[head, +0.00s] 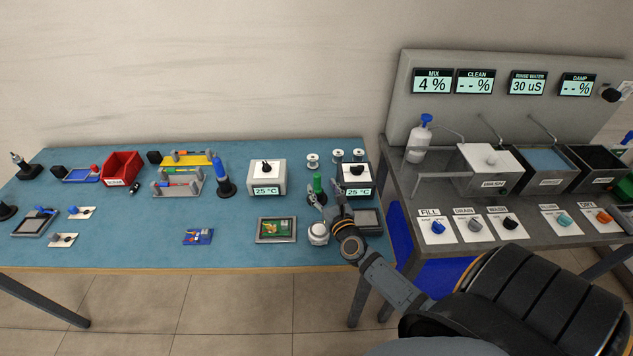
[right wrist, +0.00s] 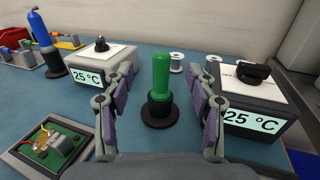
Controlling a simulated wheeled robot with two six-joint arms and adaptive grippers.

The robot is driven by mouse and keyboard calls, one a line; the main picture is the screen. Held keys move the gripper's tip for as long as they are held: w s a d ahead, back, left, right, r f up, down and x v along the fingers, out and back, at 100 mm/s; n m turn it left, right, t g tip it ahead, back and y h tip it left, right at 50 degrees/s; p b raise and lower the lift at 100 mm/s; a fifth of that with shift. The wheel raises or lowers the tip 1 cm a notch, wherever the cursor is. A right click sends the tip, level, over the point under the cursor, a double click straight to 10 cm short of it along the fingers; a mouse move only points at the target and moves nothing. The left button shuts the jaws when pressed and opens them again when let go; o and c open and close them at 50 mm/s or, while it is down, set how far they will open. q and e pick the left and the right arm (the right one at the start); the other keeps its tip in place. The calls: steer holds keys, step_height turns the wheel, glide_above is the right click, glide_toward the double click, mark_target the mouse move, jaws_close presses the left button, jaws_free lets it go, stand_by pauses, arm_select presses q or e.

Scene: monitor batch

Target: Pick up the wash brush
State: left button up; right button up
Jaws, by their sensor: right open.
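A green-handled tool (head: 317,186) stands upright in a round black base on the blue bench; I take it for the wash brush, though its bristles are hidden. In the right wrist view the green handle (right wrist: 162,78) stands in the gap between my fingers, apart from both. My right gripper (head: 327,203) is open and empty, reaching in low over the bench from the right; its fingers also show in the right wrist view (right wrist: 167,95). I cannot tell how far past the fingertips the handle stands. My left gripper is not in view.
A blue-handled tool (head: 223,178) stands further left. A framed green board (head: 276,230) lies in front. A grey wash station (head: 466,215) adjoins on the right.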

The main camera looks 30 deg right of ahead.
mark_target(319, 180)
steer(key=shift+x, duration=0.8)
steer(key=x, duration=0.4)
steer(key=shift+f, duration=0.25)
steer(key=shift+w+d, duration=0.1)
steer(key=shift+w, duration=0.25)
steer(key=shift+s, duration=0.15)
steer(key=shift+c, duration=0.5)
steer(key=c, duration=1)
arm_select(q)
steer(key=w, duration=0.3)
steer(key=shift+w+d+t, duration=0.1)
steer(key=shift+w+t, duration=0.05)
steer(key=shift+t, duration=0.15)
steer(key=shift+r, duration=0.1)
arm_select(e)
steer(key=shift+r, duration=0.1)
